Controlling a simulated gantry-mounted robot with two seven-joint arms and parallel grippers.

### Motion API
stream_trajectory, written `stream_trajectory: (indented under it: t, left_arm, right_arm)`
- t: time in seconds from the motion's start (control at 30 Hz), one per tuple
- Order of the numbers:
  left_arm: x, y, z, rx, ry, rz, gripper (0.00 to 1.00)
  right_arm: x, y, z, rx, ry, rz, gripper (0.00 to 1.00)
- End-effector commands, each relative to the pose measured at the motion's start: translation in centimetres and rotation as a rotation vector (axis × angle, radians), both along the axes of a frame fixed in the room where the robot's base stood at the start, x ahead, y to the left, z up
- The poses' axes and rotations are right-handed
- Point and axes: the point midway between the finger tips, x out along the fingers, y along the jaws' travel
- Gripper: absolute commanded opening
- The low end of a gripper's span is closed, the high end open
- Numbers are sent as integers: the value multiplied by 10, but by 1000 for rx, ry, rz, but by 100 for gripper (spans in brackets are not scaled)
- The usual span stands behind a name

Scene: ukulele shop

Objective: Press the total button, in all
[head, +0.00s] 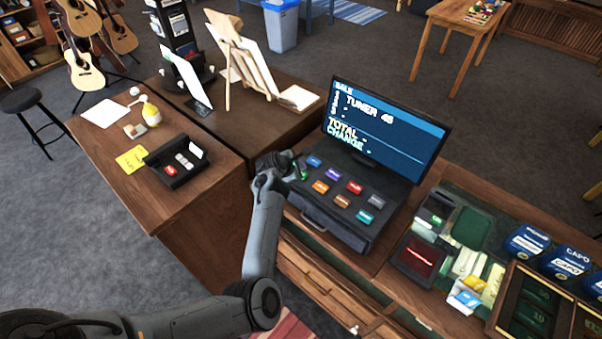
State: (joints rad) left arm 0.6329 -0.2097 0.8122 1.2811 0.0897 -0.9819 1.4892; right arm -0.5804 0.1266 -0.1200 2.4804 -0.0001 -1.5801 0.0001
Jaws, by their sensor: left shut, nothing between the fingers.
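The cash register (335,225) stands on the counter with two rows of coloured buttons. The front row shows orange (320,187), brown (342,201) and teal (364,216). Their labels are too small to read, so I cannot tell which is total. My left gripper (301,171) is shut and empty at the left end of the rows, beside a partly hidden green button. I cannot tell whether it touches. My right gripper is out of view.
The register screen (385,130) reads SALE, TUNER 45, with dashes after TOTAL and CHANGE. A card reader (418,258) and an open tray of cards stand to the right. A black box (178,165) and yellow note (131,159) lie on the left counter.

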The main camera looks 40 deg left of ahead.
Motion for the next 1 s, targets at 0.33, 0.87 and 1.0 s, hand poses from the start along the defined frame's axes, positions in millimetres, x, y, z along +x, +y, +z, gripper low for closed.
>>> stream_trajectory:
  t: [0.33,0.87,1.0]
  left_arm:
    - [0,0,0,0,0,0,0]
    - [0,0,-8,0,1,-1,0]
    - [0,0,-9,1,0,-1,0]
  right_arm:
    - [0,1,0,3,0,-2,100]
    - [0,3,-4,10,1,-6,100]
    - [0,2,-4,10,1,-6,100]
